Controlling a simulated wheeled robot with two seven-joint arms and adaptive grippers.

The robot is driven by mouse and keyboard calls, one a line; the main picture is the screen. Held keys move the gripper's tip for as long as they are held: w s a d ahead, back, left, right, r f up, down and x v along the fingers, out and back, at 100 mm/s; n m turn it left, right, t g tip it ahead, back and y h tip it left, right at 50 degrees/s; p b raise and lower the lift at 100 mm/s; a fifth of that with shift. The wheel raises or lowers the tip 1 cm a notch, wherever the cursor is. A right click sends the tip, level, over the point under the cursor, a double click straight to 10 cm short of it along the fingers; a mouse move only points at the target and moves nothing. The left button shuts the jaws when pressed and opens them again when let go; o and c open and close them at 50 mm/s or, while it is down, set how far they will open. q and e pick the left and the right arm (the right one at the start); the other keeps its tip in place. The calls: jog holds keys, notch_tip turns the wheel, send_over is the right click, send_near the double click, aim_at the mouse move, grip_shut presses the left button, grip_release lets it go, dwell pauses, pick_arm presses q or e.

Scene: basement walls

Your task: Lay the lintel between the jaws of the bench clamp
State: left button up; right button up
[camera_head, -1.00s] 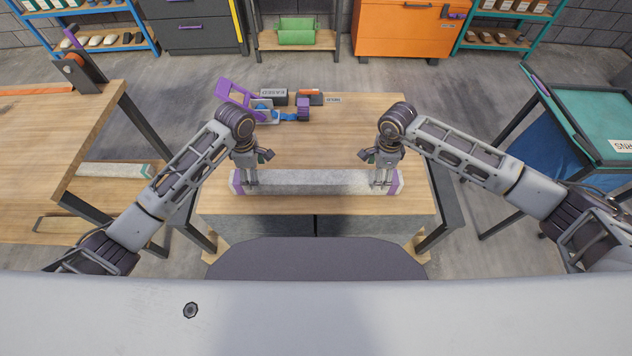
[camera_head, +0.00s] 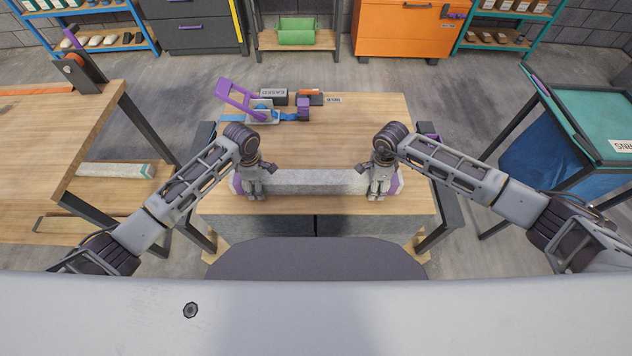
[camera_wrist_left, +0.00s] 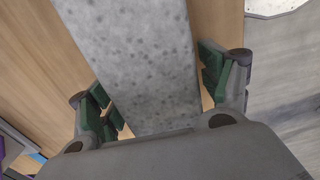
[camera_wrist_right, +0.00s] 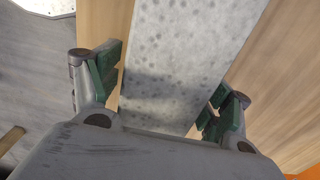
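The lintel (camera_head: 315,183), a speckled grey beam with purple ends, lies crosswise near the front of the wooden table. My left gripper (camera_head: 257,190) is over its left end and my right gripper (camera_head: 380,190) over its right end. In the left wrist view the lintel (camera_wrist_left: 145,60) runs between open green finger pads; the right wrist view shows the lintel (camera_wrist_right: 185,60) likewise. Slim gaps of wood show beside the pads. What looks like the bench clamp (camera_head: 264,117), with a purple lever, grey plate and blue bar, stands farther back, left of centre. Its jaws are unclear.
Small labelled blocks (camera_head: 274,95) stand behind the clamp, and a label (camera_head: 333,100) lies to their right. The table's (camera_head: 350,135) middle and right are bare. A wooden bench (camera_head: 60,130) is at left; a teal-topped cart (camera_head: 595,115) is at right.

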pick_arm(q)
grip_shut()
pick_arm(e)
grip_shut()
pick_arm(q)
jog(key=shift+r, duration=0.2)
pick_arm(e)
jog(key=shift+w+r, duration=0.1)
jog(key=shift+r, duration=0.1)
